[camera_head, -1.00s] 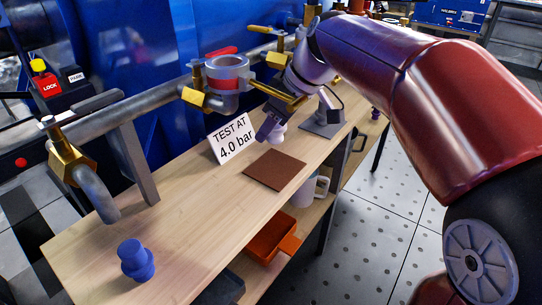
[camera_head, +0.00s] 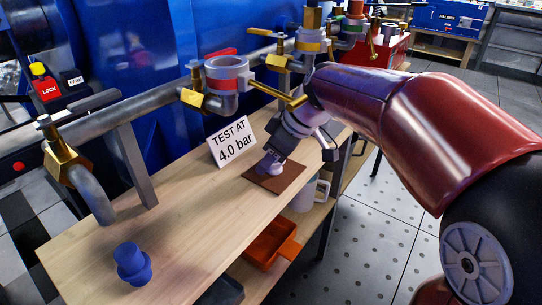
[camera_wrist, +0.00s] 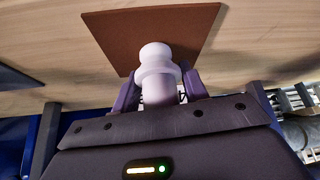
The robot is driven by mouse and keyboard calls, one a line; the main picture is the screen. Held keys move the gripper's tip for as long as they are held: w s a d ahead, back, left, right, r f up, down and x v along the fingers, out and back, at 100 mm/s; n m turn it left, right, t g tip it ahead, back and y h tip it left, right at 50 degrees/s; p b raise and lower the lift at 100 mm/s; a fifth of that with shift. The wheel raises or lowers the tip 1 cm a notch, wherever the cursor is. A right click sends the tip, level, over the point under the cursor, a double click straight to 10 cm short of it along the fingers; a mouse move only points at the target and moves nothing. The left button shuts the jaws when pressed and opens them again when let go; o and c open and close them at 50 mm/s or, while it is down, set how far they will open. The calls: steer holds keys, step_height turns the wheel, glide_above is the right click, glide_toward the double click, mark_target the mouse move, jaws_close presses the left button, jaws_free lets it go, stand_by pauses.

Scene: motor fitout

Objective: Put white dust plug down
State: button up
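The white dust plug (camera_wrist: 160,62) is between the two purple fingers of my gripper (camera_wrist: 159,85) in the wrist view. The fingers are shut on it. In the head view the plug (camera_head: 274,168) shows at the tip of my gripper (camera_head: 268,163), over the brown mat (camera_head: 290,183) on the wooden bench. The mat (camera_wrist: 115,28) lies beyond the plug in the wrist view. I cannot tell whether the plug touches the mat.
A "TEST AT 4.0 bar" sign (camera_head: 231,139) stands just left of the mat. A blue plug (camera_head: 132,263) stands at the bench's near end. Pipes with brass valves (camera_head: 196,97) run behind. An orange bin (camera_head: 270,243) and a mug (camera_head: 312,190) are below. The bench middle (camera_head: 185,215) is clear.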

steer(key=o, duration=0.4)
steer(key=shift+c, duration=0.2)
steer(key=shift+r, duration=0.1)
steer(key=shift+r+p, duration=0.25)
steer(key=shift+p, duration=0.05)
steer(key=v, duration=1.1)
steer(key=s+d+f+m+t+h, duration=0.1)
steer(key=s+d+f+m, duration=0.3)
steer(key=s, duration=0.5)
steer(key=s+d+f+m+t+h, duration=0.1)
steer(key=s+d+f+m+h, duration=0.3)
steer(key=s+f+m, duration=0.4)
steer(key=shift+s+d+f+m+t, duration=0.3)
steer(key=shift+s+d+f+t, duration=0.15)
steer(key=shift+f, duration=0.5)
